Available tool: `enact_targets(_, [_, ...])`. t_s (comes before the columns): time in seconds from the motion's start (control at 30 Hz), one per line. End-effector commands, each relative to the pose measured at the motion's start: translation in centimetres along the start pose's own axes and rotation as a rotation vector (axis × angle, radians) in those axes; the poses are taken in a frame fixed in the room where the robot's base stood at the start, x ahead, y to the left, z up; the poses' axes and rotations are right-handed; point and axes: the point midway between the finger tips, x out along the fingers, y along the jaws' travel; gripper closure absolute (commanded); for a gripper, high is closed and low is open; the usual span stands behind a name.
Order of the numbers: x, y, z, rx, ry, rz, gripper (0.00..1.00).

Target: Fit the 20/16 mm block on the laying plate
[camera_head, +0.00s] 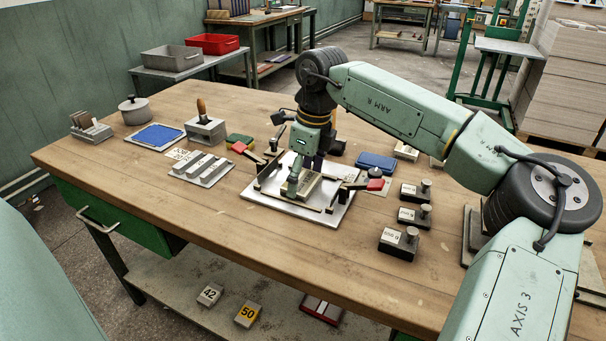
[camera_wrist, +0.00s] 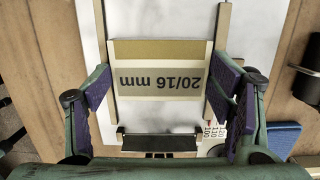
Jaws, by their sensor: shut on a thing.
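The 20/16 mm block (camera_wrist: 160,85) is a pale block with a tan strip and a grey label band, its print upside down in the wrist view. My gripper (camera_wrist: 161,98) is shut on it, with purple finger pads on its left and right sides. In the head view my gripper (camera_head: 300,180) points down over the laying plate, and the block (camera_head: 308,187) shows beside the fingers. The laying plate (camera_head: 338,212) is white with raised bars; it also shows in the wrist view (camera_wrist: 262,30). Whether the block touches the plate is hidden.
Red-tipped levers flank the plate, one at left (camera_head: 240,147) and one at right (camera_head: 375,184). Several knobbed weights, including one at the front (camera_head: 398,242), stand to the right. A blue case (camera_head: 376,162) lies behind. The front left of the table (camera_head: 180,215) is clear.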

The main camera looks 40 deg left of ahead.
Motion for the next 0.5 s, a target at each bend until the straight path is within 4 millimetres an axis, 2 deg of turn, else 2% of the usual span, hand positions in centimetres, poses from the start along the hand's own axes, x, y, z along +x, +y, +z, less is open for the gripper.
enact_targets(0.2, [0.00,0.00,0.00,0.000,0.000,0.000,0.54])
enact_targets(0.23, [0.00,0.00,0.00,0.000,0.000,0.000,0.25])
enact_targets(0.5, [-0.01,0.00,0.01,0.000,0.000,0.000,0.07])
